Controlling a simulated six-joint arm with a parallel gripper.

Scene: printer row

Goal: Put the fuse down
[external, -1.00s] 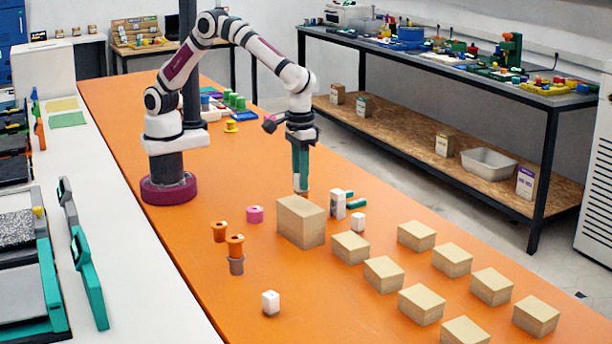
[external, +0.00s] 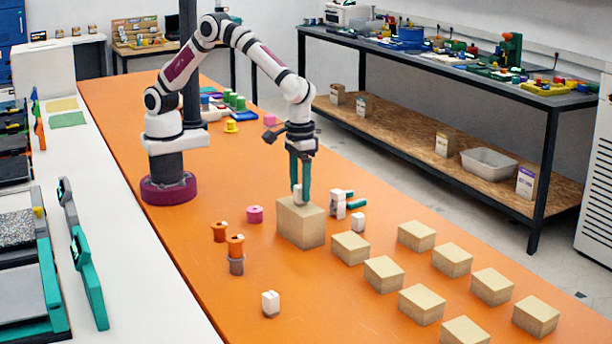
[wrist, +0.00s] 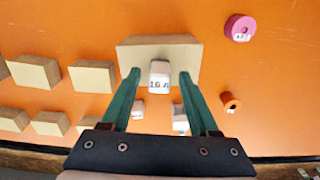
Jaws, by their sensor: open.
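The fuse is a small white block (wrist: 159,75) marked "16 A" in the wrist view. It sits between my fingertips with a gap on either side and appears to rest on top of the large cardboard box (wrist: 188,55). In the external view the fuse (external: 297,194) shows at the top of that box (external: 301,224). My gripper (external: 300,190) points down over the box, and its teal fingers are open around the fuse. The fingers also show in the wrist view (wrist: 160,76). Whether the fuse's base fully touches the box is hard to see.
Several smaller cardboard boxes (external: 422,304) stand to the right. White blocks (external: 337,204) (external: 270,302), a pink spool (external: 255,214) and orange spools (external: 219,231) lie around the large box. The orange table (external: 190,265) is clear at the front left.

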